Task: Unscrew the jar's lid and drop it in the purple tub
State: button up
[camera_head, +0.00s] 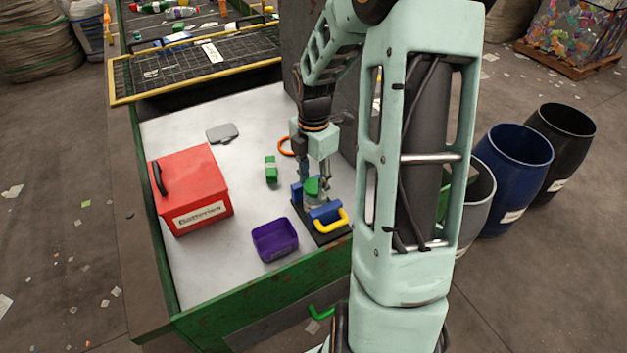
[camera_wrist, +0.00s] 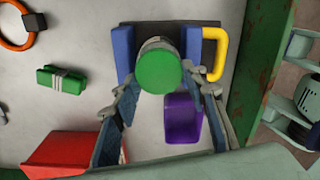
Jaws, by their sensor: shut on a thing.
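The jar (camera_wrist: 157,44) stands upright between the blue jaws of a vise (camera_wrist: 123,50) with a yellow handle. Its round green lid (camera_wrist: 160,72) faces the wrist camera and also shows in the head view (camera_head: 311,186). The lid looks to be on the jar; I cannot tell how tight it is. My gripper (camera_head: 316,180) points down over the jar, with its fingers shut on the lid from both sides. The purple tub (camera_head: 275,240) sits on the white table just left of the vise. It looks empty, and shows partly behind my fingers in the wrist view (camera_wrist: 183,122).
A red batteries box (camera_head: 190,190) stands at the left. A green bundle (camera_head: 271,170), an orange ring (camera_head: 286,146) and a grey flat piece (camera_head: 222,132) lie on the table. The table has a green edge. Barrels (camera_head: 515,165) stand on the floor at right.

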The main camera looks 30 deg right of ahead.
aim_at(313, 186)
jog(key=shift+f, duration=0.15)
dwell(0.3)
jog(key=shift+s, duration=0.15)
jog(key=o, duration=1.1)
jog(key=shift+o, duration=0.2)
jog(key=shift+r+p, duration=2.4)
jog(key=shift+r, duration=0.15)
